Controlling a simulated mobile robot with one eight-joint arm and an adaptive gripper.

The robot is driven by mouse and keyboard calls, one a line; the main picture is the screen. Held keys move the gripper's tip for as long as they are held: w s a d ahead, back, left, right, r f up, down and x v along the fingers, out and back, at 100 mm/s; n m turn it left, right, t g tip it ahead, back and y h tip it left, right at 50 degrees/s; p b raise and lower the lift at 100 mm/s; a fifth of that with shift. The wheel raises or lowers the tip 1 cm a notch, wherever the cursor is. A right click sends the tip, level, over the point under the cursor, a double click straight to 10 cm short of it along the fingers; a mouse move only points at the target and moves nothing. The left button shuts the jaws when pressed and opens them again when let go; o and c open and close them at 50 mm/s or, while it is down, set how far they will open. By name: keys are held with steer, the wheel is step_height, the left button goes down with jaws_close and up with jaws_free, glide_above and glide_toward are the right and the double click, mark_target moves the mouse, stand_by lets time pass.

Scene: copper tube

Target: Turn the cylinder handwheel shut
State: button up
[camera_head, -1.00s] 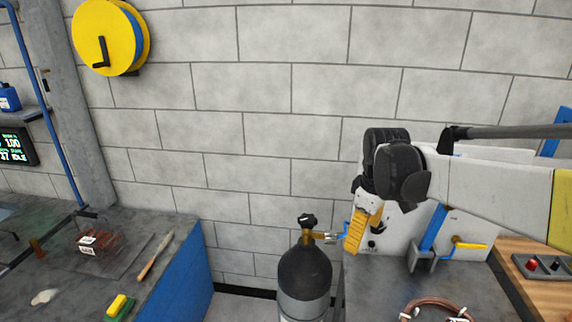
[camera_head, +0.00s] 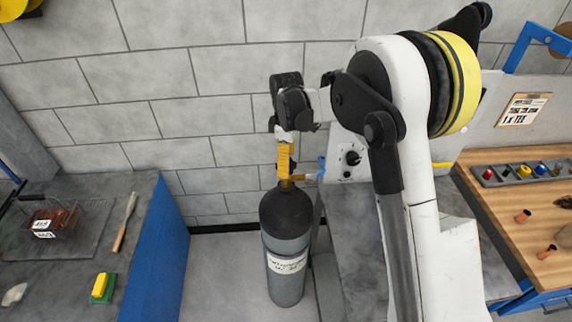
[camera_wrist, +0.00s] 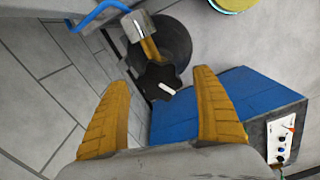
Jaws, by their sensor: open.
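The gas cylinder (camera_head: 287,215) is dark grey with a lighter grey lower body and a white label, and it stands upright on the floor between two benches. Its black lobed handwheel (camera_wrist: 160,82) shows in the wrist view, with a white mark on it and brass valve (camera_wrist: 150,48) behind. In the head view the handwheel is hidden behind my gripper (camera_head: 285,176), whose yellow fingers point down over the valve. In the wrist view my gripper (camera_wrist: 163,108) is open, with the handwheel ahead, between and just beyond the fingertips. I cannot tell whether they touch.
A blue-sided bench (camera_head: 160,245) stands at left with a basket, a brush and a yellow-green sponge (camera_head: 103,287). A grey bench and panel with a blue hose (camera_head: 321,168) are close at right, behind my arm. The block wall is behind.

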steer(key=shift+f, duration=0.55)
steer(key=shift+c, duration=0.2)
steer(key=c, duration=1.1)
